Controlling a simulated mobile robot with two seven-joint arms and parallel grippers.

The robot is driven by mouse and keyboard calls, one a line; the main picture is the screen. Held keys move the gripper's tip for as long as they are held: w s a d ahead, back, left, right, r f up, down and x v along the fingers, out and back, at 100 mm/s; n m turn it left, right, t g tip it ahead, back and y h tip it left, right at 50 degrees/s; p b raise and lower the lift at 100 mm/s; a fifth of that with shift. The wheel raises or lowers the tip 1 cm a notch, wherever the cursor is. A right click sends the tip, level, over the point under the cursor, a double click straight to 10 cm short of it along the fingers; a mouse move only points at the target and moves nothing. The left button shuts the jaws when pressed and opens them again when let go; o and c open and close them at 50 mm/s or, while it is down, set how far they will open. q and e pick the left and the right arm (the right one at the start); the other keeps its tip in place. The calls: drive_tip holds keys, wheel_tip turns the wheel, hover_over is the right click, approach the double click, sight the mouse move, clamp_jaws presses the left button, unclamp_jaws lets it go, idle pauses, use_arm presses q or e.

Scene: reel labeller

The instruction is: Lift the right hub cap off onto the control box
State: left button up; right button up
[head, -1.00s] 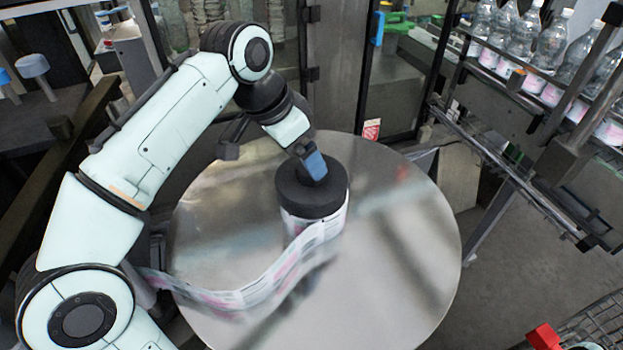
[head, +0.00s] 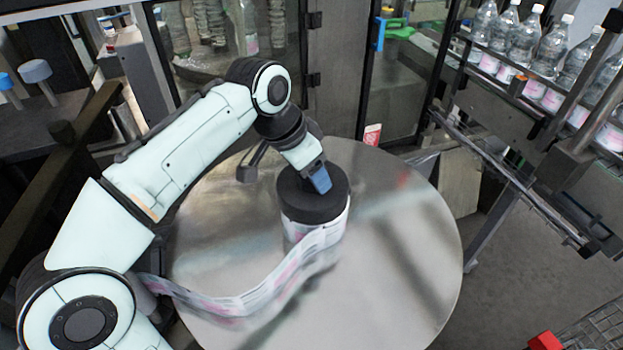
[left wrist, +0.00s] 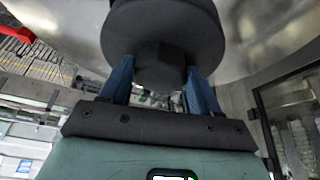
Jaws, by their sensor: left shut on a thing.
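The black round hub cap (head: 302,201) sits over the label reel (head: 318,222) on the round metal disc (head: 400,260). I cannot tell whether there is a gap between cap and reel. My left gripper (head: 319,181) comes down from above with its blue fingers at the cap's top. In the left wrist view, the blue fingers (left wrist: 160,82) are closed on both sides of the dark knob of the hub cap (left wrist: 163,28). My right gripper is not in view. I cannot pick out the control box.
A printed label strip (head: 245,303) runs from the reel to the left across the disc. Rows of bottles (head: 525,45) stand on a conveyor at the upper right. Glass cabinet doors (head: 240,40) are behind. The disc's right side is clear.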

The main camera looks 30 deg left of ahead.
use_arm(q)
drive_tip(key=shift+r, duration=0.1)
wheel_tip(320, 180, up, 9)
drive_tip(key=shift+w+f, duration=0.1)
drive_tip(key=shift+f, duration=0.05)
drive_tip(key=shift+r, duration=0.6)
